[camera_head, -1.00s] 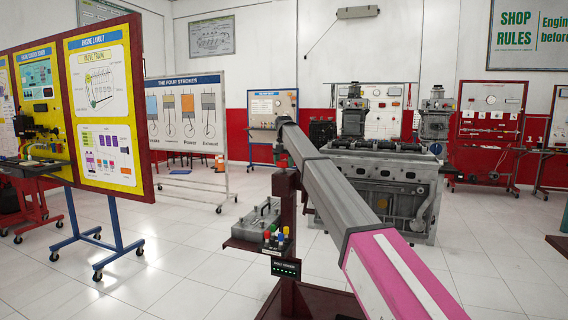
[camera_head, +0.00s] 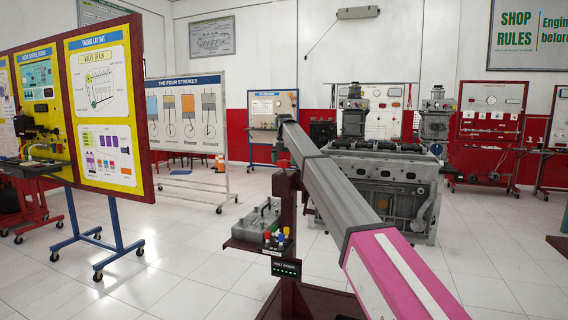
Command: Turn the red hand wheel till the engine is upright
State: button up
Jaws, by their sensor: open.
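A large grey engine block (camera_head: 376,190) stands behind my arm, right of the middle. Its upper edge, with dark parts on it, looks about level. A dark red post (camera_head: 287,195) on a dark red base (camera_head: 318,303) stands in front of it and to the left. My grey and pink arm reaches from the bottom right up to the top of the post.
A side tray (camera_head: 257,228) on the post holds a grey part and small coloured pieces, with a small display (camera_head: 286,269) below. A yellow training board (camera_head: 100,100) on blue wheeled legs stands at the left. White tiled floor (camera_head: 170,270) between them is clear.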

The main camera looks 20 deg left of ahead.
aim_at(284, 160)
notch_tip(284, 160, up, 10)
dwell(0.4)
jog(key=shift+f, duration=0.1)
